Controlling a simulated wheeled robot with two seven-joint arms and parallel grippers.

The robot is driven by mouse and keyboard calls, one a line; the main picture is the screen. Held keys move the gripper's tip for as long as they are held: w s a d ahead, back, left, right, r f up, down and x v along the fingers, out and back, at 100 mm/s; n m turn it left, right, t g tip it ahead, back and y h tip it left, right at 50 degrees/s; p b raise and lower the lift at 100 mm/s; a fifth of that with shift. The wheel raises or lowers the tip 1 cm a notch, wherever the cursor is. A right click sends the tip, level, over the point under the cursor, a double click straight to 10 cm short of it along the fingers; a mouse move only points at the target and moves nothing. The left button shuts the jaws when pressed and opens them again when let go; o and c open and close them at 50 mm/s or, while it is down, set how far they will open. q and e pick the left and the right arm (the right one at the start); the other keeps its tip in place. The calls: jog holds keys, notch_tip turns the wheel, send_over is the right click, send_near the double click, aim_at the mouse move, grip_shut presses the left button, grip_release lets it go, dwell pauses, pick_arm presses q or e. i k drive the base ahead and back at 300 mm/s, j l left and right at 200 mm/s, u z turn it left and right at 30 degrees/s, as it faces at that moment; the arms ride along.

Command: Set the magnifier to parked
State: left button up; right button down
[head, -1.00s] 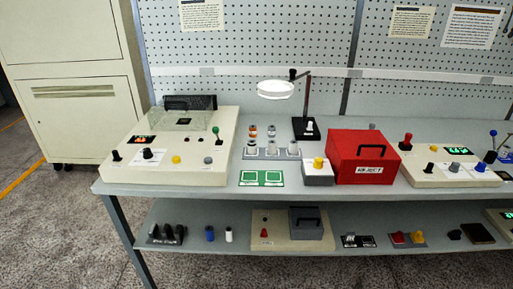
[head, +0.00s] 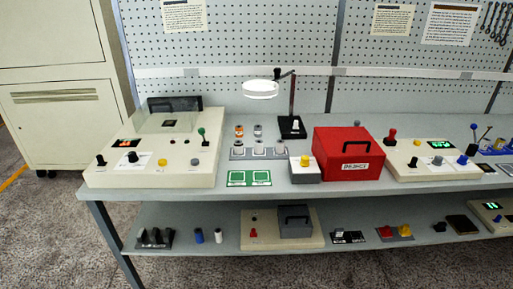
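The magnifier is a round white lens head (head: 260,89) on a dark jointed arm (head: 292,95). The arm rises from a black base (head: 292,127) on the bench, which carries a small white lever or knob (head: 295,124). The lens head hangs to the left of the post, above the spindle rack and in front of the pegboard. Neither of my grippers shows in the head view.
The bench top (head: 260,199) carries a cream winding machine (head: 155,170) at left, a spindle rack (head: 259,152), a yellow-button box (head: 305,169), a red reject box (head: 347,155) and another cream control box (head: 432,161). A lower shelf (head: 340,225) holds small items.

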aim_at(261, 89)
jog(key=i+j, duration=0.15)
jog(key=i, duration=0.3)
jog(key=i+j, duration=0.1)
jog(key=i, duration=0.3)
jog(key=i+j, duration=0.15)
jog(key=i, duration=0.3)
jog(key=l+z, duration=0.05)
